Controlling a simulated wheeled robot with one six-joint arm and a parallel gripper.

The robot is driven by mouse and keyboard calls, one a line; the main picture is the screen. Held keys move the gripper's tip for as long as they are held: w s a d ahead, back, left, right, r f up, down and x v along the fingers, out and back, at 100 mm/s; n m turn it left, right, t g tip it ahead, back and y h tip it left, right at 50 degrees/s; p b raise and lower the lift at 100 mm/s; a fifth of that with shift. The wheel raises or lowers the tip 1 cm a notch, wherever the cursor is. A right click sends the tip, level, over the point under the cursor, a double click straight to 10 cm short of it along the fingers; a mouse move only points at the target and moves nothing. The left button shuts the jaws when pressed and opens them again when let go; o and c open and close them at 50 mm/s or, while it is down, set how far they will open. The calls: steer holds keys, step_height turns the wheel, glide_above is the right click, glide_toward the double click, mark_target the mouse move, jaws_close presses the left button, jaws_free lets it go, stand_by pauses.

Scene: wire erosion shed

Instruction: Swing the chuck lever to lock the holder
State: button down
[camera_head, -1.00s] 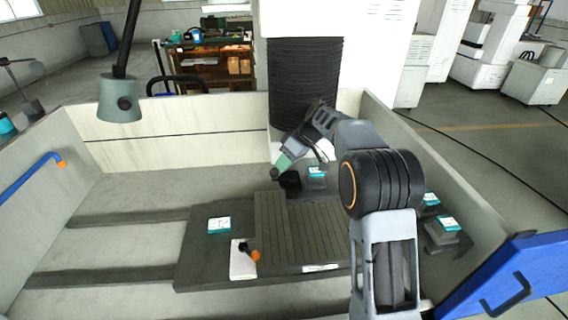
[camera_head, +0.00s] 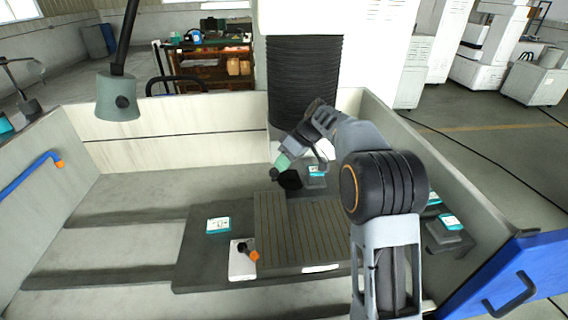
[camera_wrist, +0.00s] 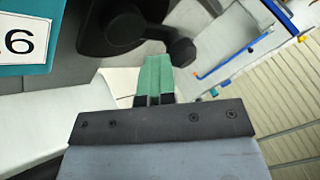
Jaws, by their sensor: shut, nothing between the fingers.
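The chuck lever (camera_wrist: 147,37) is a black arm with a round knob at its end, joined to a dark rounded body (camera_wrist: 119,27) in the wrist view. My gripper (camera_wrist: 154,62) has green fingers that are closed together with nothing between them. The fingertips lie just below the lever arm and left of the knob in the picture; I cannot tell whether they touch it. In the head view my gripper (camera_head: 281,163) points down at the dark chuck body (camera_head: 290,180). The holder and the lever's lock state cannot be made out.
A teal-and-white numbered label (camera_wrist: 22,40) is close by in the wrist view. In the head view, a labelled block (camera_head: 316,177) stands right of the chuck. A slatted plate (camera_head: 305,230) and a white block with an orange-tipped part (camera_head: 242,262) are nearer. Tank walls (camera_head: 180,130) surround the bed.

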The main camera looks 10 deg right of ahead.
steer(key=n, duration=0.1)
steer(key=n+g, duration=0.1)
steer(key=s+n+g, duration=0.1)
steer(key=shift+a+f+h, duration=0.1)
steer(key=shift+a+h, duration=0.2)
steer(key=shift+s+b, duration=0.45)
steer(key=shift+b, duration=0.3)
steer(key=shift+s+b, duration=0.3)
steer(key=shift+s, duration=0.05)
stand_by(0.6)
steer(key=shift+d, duration=0.1)
steer(key=shift+w+d+r, duration=0.2)
steer(key=shift+w+r, duration=0.05)
steer(key=shift+r, duration=0.25)
steer(key=p+v, duration=0.2)
steer(key=v, duration=1.1)
steer(key=shift+d+f, duration=0.15)
steer(key=shift+d, duration=0.1)
steer(key=shift+s, duration=0.1)
